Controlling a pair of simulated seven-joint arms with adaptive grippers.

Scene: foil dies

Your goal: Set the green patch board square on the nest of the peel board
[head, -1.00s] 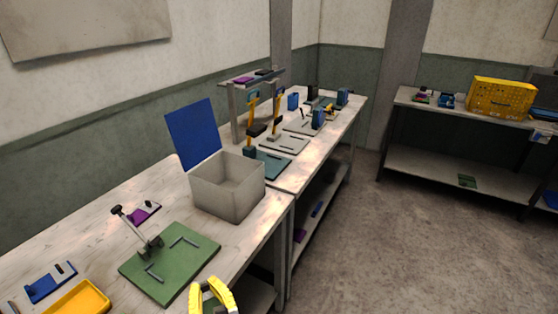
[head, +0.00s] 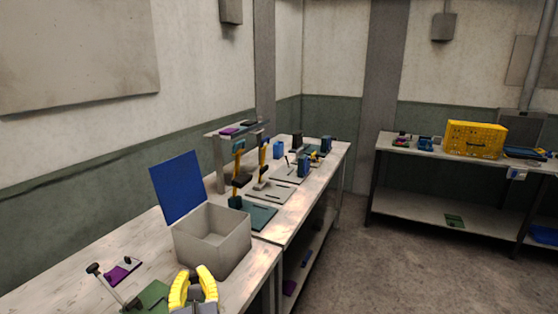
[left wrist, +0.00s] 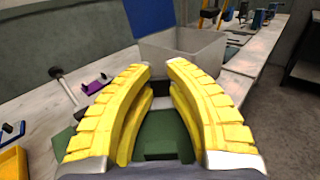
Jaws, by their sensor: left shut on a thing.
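My left gripper (head: 193,272) is over the near bench, in front of the grey bin. In the left wrist view, its yellow curved fingers (left wrist: 157,68) are closed in around a green piece (left wrist: 165,125), which looks like the green patch board. The fingers and the frame edge hide much of it. A green board with a lever, probably the peel board (head: 152,296), lies at the lower left, just left of the gripper. Only its corner shows, so its nest is out of sight. Its edge also shows in the left wrist view (left wrist: 62,140). My right gripper is not in view.
The open grey bin (head: 212,240) with a raised blue lid (head: 177,188) stands just beyond the gripper. A purple fixture (head: 122,272) lies left of it. A yellow tray (left wrist: 13,163) is at the wrist view's lower left. More fixtures crowd the farther bench; floor is clear to the right.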

